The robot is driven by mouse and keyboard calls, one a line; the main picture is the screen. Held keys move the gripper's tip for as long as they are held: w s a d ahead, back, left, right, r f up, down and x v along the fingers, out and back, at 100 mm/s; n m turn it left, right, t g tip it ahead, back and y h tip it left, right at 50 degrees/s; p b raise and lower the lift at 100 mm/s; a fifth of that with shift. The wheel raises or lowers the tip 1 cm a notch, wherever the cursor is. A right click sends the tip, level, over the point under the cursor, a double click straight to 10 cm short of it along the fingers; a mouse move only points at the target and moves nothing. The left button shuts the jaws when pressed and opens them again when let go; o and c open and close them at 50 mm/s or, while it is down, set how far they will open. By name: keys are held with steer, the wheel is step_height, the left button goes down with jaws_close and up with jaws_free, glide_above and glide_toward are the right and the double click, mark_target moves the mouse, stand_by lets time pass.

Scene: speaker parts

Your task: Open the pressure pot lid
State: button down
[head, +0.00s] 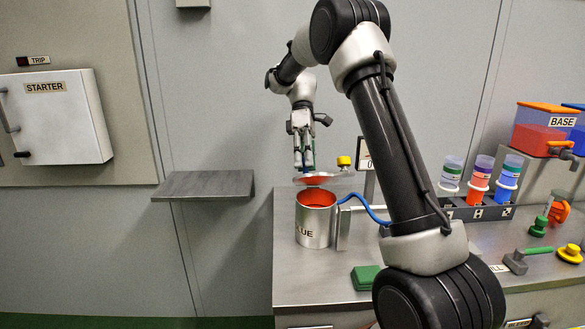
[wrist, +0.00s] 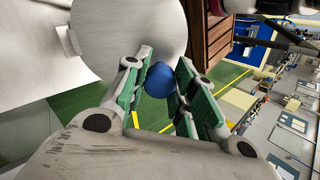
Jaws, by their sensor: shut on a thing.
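The pressure pot (head: 314,228) is a silver can with a partly hidden label ending in "LUE". It stands on the bench's left end, with its red inside showing at the top. Its lid (head: 324,179), a thin grey disc with a reddish underside, is above the rim and apart from it at the front. In the wrist view the lid (wrist: 118,30) is a large grey disc beyond the fingers. My gripper (head: 304,161) is above the lid, shut on the blue knob (wrist: 160,80), which sits between the green-padded fingers. Whether a hinge joins lid and pot is unclear.
A yellow knob (head: 344,161) is right of the lid. A blue hose (head: 372,211) runs right from the pot. A wall shelf (head: 204,185) is left and bare. A rack of cups (head: 480,212) and a green block (head: 366,277) are on the bench.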

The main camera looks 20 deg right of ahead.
steer(key=shift+w+d+r+g+y, duration=0.15)
steer(key=shift+w+r+g, duration=0.05)
steer(key=shift+w+g, duration=0.25)
steer(key=shift+w+d+r+g+y, duration=0.1)
steer(key=shift+w+r+g+y, duration=0.1)
steer(key=shift+w+g, duration=0.2)
steer(key=c, duration=1.1)
jaws_free()
steer(key=shift+c, duration=0.2)
